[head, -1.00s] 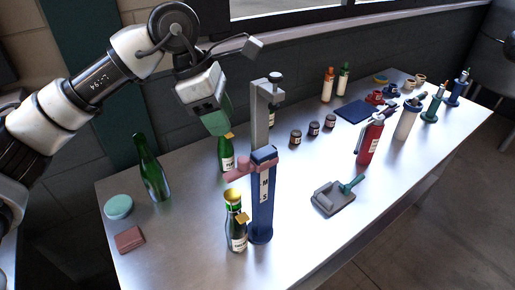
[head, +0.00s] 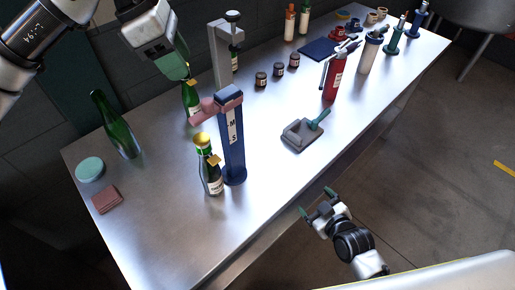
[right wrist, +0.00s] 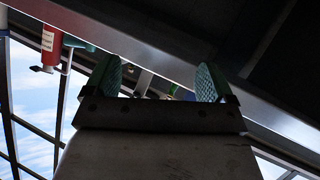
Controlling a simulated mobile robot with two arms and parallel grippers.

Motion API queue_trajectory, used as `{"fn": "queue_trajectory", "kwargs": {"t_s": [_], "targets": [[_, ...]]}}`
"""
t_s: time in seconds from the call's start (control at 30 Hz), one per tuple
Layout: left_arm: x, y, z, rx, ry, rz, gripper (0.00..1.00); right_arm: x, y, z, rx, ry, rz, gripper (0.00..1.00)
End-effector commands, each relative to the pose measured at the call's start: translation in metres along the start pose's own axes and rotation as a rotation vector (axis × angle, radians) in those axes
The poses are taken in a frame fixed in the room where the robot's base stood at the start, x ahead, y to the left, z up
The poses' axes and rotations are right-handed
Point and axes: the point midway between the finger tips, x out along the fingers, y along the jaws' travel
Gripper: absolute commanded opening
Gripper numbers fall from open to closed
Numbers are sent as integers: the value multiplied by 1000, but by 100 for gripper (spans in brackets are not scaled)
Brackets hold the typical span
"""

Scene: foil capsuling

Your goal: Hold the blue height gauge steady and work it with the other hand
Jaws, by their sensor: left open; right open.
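The blue height gauge (head: 233,150) stands upright on the metal table, with a pale letter label and a pink arm (head: 213,106) sticking out to the left near its top. A green bottle with a gold top (head: 210,170) stands just left of its post, below the arm. My left gripper (head: 185,77) is open, above and behind the gauge, with its green fingertip close to another bottle in the picture. My right gripper (head: 317,201) is open and empty, beyond the table's front edge. Its two green pads (right wrist: 157,82) show apart in the right wrist view.
A grey post (head: 220,60) stands behind the gauge. A green bottle (head: 115,125), a round teal pad (head: 90,168) and a red block (head: 107,199) are at left. A grey tool with a teal handle (head: 302,134) and a red dispenser (head: 333,78) are right. The front middle is clear.

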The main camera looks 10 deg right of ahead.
Motion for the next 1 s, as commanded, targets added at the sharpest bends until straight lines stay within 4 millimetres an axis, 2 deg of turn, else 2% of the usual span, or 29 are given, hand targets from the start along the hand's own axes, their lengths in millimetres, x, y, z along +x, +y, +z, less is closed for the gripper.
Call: {"fn": "queue_trajectory", "kwargs": {"t_s": [0.03,0.07,0.1,0.2,0.3,0.4,0.5,0.67,0.77,1.0], "targets": [[0,0,0,0,0,0,43,-5,6,-31,-17,66,3,85],[0,0,0,0,0,0,43,-5,5,-50,-12,104,-1,85],[0,0,0,0,0,0,43,-1,1,-75,16,150,-17,85],[0,0,0,0,0,0,43,8,-17,-130,104,247,-82,85],[0,0,0,0,0,0,43,11,-32,-177,176,328,-151,85],[0,0,0,0,0,0,43,10,-43,-213,223,392,-211,85],[0,0,0,0,0,0,43,7,-51,-237,251,436,-253,85],[0,0,0,0,0,0,43,7,-56,-255,269,465,-283,85],[0,0,0,0,0,0,43,15,-58,-260,272,468,-285,85],[0,0,0,0,0,0,43,51,-67,-281,272,466,-286,85]]}}
